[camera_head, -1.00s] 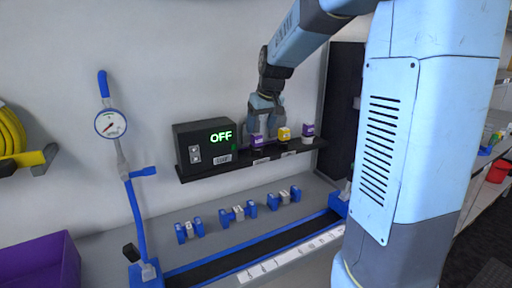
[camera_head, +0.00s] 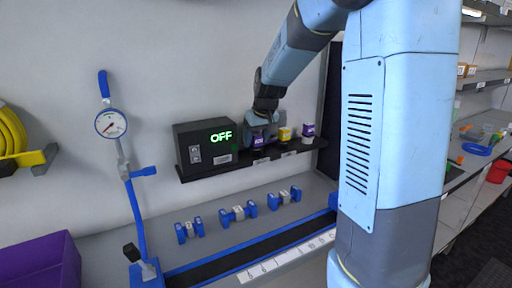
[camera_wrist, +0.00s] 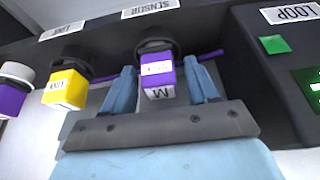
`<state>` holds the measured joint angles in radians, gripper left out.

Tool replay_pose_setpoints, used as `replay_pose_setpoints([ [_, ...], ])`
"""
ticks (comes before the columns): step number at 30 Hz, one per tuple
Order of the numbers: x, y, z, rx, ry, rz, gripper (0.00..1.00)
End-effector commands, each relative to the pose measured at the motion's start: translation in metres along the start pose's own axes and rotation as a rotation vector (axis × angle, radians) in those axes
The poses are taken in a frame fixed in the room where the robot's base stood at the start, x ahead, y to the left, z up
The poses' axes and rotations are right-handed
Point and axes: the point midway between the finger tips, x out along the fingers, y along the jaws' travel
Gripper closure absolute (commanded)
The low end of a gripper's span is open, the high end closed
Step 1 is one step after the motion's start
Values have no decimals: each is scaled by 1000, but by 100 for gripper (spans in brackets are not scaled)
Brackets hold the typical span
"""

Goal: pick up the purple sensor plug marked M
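The purple sensor plug marked M (camera_wrist: 158,82) sits in its dark socket under the SENSOR label on the black shelf. It also shows as the leftmost plug in the head view (camera_head: 258,142). My gripper (camera_wrist: 160,88) is open, with one finger on each side of this plug. A gap shows between the plug and each finger in the wrist view. In the head view my gripper (camera_head: 261,132) is at the shelf, partly overlapping the plug.
A yellow plug (camera_wrist: 66,88) sits beside it, then another purple plug (camera_wrist: 12,98). A black box reading OFF (camera_head: 205,145) stands left on the shelf (camera_head: 225,168). Blue clamp-like fittings (camera_head: 238,214) are on the bench below.

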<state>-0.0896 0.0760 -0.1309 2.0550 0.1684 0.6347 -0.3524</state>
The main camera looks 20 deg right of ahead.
Motion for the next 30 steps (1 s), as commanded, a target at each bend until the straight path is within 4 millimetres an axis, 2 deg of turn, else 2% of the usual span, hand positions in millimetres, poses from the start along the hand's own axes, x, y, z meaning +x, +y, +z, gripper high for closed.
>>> replay_pose_setpoints([
  [2,0,0,0,0,0,0,49],
  [17,0,1,0,1,1,1,96],
  [25,-2,1,-1,1,1,1,96],
  [30,-17,1,-8,1,2,1,96],
])
